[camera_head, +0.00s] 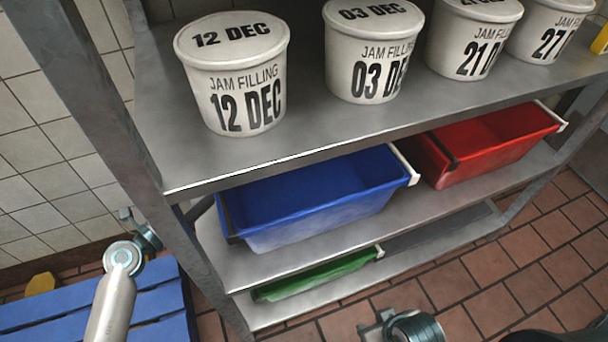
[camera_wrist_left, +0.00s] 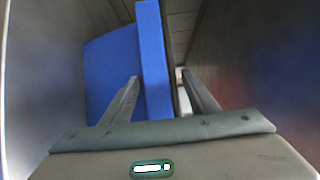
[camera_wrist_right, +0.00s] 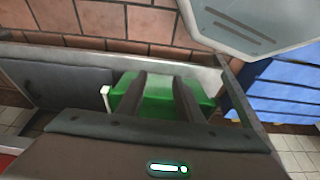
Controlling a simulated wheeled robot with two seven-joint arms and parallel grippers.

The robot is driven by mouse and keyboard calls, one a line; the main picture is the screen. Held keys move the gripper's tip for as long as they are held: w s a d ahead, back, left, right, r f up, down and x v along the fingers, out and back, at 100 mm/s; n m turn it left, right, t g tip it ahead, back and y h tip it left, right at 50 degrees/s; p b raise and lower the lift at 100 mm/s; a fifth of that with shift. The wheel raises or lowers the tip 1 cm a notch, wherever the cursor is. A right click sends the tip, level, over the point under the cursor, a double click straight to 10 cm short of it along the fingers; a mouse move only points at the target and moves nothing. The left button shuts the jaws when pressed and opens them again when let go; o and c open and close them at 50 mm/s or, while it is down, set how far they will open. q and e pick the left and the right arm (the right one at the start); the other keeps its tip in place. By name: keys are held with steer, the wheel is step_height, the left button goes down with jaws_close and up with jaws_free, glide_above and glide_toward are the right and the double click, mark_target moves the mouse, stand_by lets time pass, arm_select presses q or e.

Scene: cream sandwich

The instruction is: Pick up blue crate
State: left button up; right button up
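The blue crate (camera_head: 310,205) sits on the middle shelf, below the tubs, with a white strip on its right end and a dark strip on its left. My left gripper reaches in at the shelf's left end; its fingertips are hidden behind the post in the head view. In the left wrist view its fingers (camera_wrist_left: 163,82) are apart, with the blue crate's edge (camera_wrist_left: 153,60) showing between them; I cannot tell if they touch it. My right gripper (camera_head: 372,326) is low, in front of the shelves. In the right wrist view its fingers (camera_wrist_right: 160,78) are open and empty.
A red crate (camera_head: 490,145) stands right of the blue one. A green crate (camera_head: 318,275) lies on the bottom shelf. Several white jam tubs (camera_head: 235,85) stand on the top shelf (camera_head: 300,135). A grey post (camera_head: 180,250) and a blue pallet (camera_head: 100,300) are at left.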

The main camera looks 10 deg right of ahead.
arm_select(q)
jaws_close()
steer(key=shift+r, duration=0.15)
steer(key=shift+r, duration=0.15)
arm_select(e)
steer(key=shift+r, duration=0.1)
